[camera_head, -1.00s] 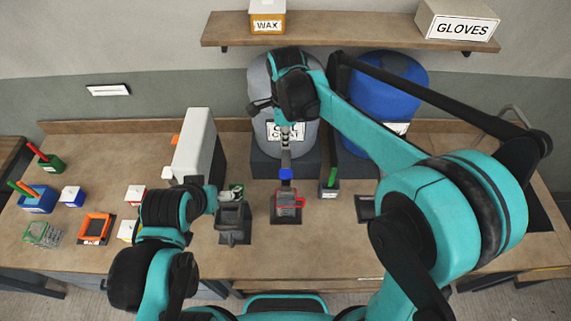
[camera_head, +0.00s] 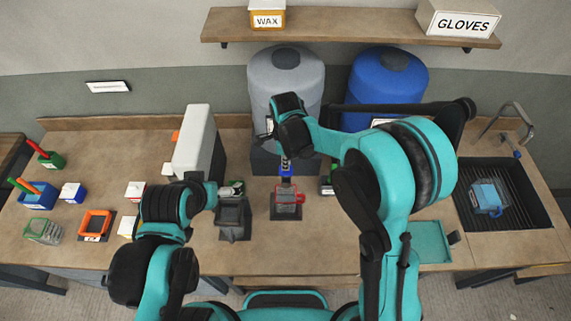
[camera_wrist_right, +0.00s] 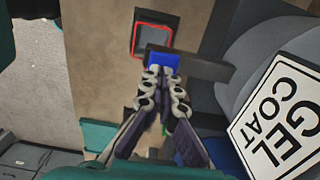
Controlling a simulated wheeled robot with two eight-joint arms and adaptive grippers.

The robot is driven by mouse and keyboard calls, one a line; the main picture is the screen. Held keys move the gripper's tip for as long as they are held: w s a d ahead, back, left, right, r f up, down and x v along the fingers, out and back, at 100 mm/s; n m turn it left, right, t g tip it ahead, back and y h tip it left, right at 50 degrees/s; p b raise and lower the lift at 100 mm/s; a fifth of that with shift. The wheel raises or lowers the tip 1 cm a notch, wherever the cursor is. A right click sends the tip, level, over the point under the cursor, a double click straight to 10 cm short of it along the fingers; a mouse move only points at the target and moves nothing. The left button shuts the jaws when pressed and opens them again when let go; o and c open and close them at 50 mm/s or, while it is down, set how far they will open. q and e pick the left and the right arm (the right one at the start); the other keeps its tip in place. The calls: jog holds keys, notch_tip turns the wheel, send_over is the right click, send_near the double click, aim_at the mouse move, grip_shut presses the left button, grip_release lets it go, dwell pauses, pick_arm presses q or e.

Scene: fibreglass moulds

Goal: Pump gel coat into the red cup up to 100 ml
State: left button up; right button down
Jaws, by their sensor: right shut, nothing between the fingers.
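The red cup (camera_head: 288,198), see-through with a red rim, stands on a dark pad on the bench; its rim also shows in the right wrist view (camera_wrist_right: 154,34). The grey gel coat drum (camera_head: 286,85) stands behind it. A blue piece (camera_head: 286,167) on the dispensing spout is above the cup; it also shows in the right wrist view (camera_wrist_right: 163,59). My right gripper (camera_wrist_right: 162,76) is shut and empty, its tips close to the blue piece; contact is unclear. My left gripper (camera_head: 215,193) is beside a dark grey container (camera_head: 233,217); its fingers are unclear. The fill level is not readable.
A blue drum (camera_head: 385,85) stands beside the grey one. A white canister (camera_head: 194,143), an orange-framed tray (camera_head: 95,225) and several small containers fill the left side. A sink (camera_head: 505,215) holding a light-blue item is at the right.

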jog(key=shift+f, duration=0.45)
notch_tip(320, 180, down, 4)
jog(key=b, duration=0.3)
jog(key=shift+r+b, duration=0.1)
jog(key=shift+b, duration=0.2)
jog(key=shift+s+r, duration=0.1)
jog(key=shift+r, duration=0.05)
notch_tip(320, 180, up, 12)
dwell(0.3)
dwell(1.2)
